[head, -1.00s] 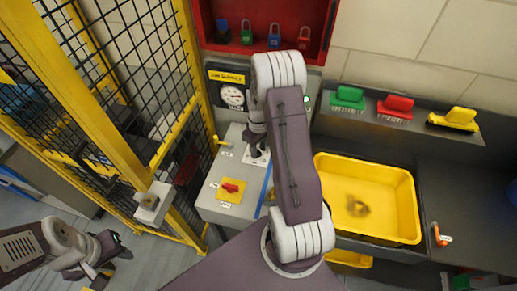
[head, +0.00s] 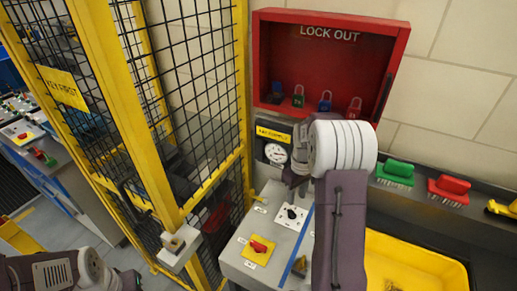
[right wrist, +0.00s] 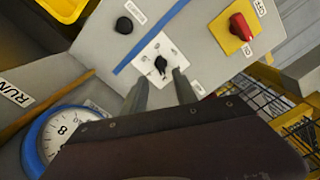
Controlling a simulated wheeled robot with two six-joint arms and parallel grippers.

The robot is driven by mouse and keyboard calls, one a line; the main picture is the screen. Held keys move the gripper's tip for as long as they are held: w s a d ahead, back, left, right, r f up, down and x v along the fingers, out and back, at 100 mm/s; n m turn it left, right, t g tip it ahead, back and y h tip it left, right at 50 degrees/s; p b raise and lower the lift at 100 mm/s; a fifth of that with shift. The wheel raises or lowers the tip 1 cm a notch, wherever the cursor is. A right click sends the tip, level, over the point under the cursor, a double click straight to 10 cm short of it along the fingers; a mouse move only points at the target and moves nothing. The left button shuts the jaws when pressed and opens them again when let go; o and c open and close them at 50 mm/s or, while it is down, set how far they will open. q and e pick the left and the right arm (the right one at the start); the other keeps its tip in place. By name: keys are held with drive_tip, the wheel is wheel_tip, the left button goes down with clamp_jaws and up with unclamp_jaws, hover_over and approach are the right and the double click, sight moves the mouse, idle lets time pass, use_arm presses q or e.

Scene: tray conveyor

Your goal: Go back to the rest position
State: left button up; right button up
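My right arm rises in front of the control panel (head: 238,262) in the head view. My right gripper (head: 297,188) hangs above the panel, mostly hidden behind my own wrist. In the right wrist view, my right gripper (right wrist: 161,76) has its two fingers apart with nothing between them. A black selector knob (right wrist: 161,64) on a white plate lies beyond the fingertips. It also shows uncovered in the head view (head: 291,213), just below the gripper. My left arm is at the bottom left of the head view, and its gripper's fingers cannot be made out.
A yellow fence (head: 130,110) with black mesh stands left of the panel. A red lock-out box (head: 330,27) with several padlocks hangs above. A yellow tray (head: 415,262) and coloured brushes (head: 395,172) lie to the right. A red switch (head: 259,247) and a gauge (head: 275,153) are near.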

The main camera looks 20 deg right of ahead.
drive_tip(key=s+a+b, duration=0.1)
drive_tip(key=s+a, duration=0.1)
drive_tip(key=a, duration=0.3)
drive_tip(key=s+a+f+n+b, duration=0.1)
drive_tip(key=s+a, duration=0.1)
drive_tip(key=a, duration=0.4)
drive_tip(key=s+a+n+b, duration=0.1)
drive_tip(key=s+a, duration=0.2)
drive_tip(key=a, duration=0.2)
drive_tip(key=shift+a+f+t+b, duration=0.15)
drive_tip(key=shift+f+t+b, duration=0.05)
drive_tip(key=shift+t+b, duration=0.2)
drive_tip(key=s+f, duration=0.1)
drive_tip(key=s, duration=0.1)
drive_tip(key=s+m, duration=0.1)
drive_tip(key=s, duration=0.1)
drive_tip(key=s+a+f+m, duration=0.1)
drive_tip(key=s, duration=0.1)
drive_tip(key=shift+s+a+f, duration=0.1)
drive_tip(key=shift+f, duration=0.2)
drive_tip(key=shift+w+f+m, duration=0.2)
drive_tip(key=shift+m, duration=0.7)
drive_tip(key=shift+w+d, duration=0.2)
drive_tip(key=shift+d, duration=0.1)
drive_tip(key=shift+w+f, duration=0.1)
drive_tip(key=shift+w, duration=0.15)
drive_tip(key=shift+a, duration=0.15)
